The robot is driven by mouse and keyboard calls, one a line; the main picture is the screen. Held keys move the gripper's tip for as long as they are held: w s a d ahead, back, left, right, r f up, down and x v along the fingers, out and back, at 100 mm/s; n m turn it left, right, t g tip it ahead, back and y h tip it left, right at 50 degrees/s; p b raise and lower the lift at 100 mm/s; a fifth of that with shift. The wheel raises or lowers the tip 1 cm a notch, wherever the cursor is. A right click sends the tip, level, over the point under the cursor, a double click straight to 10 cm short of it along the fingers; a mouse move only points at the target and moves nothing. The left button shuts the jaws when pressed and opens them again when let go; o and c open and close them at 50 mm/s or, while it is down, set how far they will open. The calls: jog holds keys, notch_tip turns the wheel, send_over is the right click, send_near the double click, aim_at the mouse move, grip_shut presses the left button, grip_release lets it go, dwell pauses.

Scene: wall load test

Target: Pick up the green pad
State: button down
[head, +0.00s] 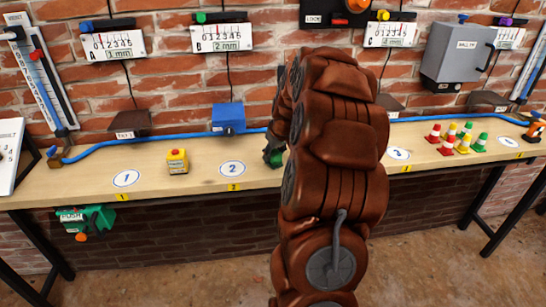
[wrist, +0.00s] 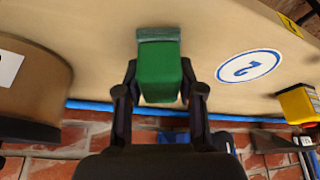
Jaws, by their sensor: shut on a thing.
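The green pad (wrist: 160,75) is a green block with a paler grey-green face at one end. It sits between the two dark fingers of my gripper (wrist: 159,90) in the wrist view, and the fingers are shut on its sides. In the head view the pad (head: 273,158) shows as a small green piece at the left edge of my brown arm, over the bench (head: 80,182), right of the circled 2 mark (head: 232,169). My arm hides most of my gripper there. I cannot tell whether the pad touches the bench.
A blue hose (head: 165,138) runs along the bench's back. Several small cones (head: 457,137) stand at the right. Gauges hang on the brick wall.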

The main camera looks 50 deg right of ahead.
jog(key=shift+r+b, duration=0.35)
jog(key=shift+r, duration=1.15)
jog(key=s+a+r+b, duration=0.1)
jog(key=s+a+b, duration=0.1)
jog(key=s+a, duration=0.7)
jog(key=s, duration=0.3)
jog(key=shift+s+a+r+b, duration=0.2)
jog(key=shift+s+a+b, duration=0.1)
jog(key=shift+s+b, duration=0.05)
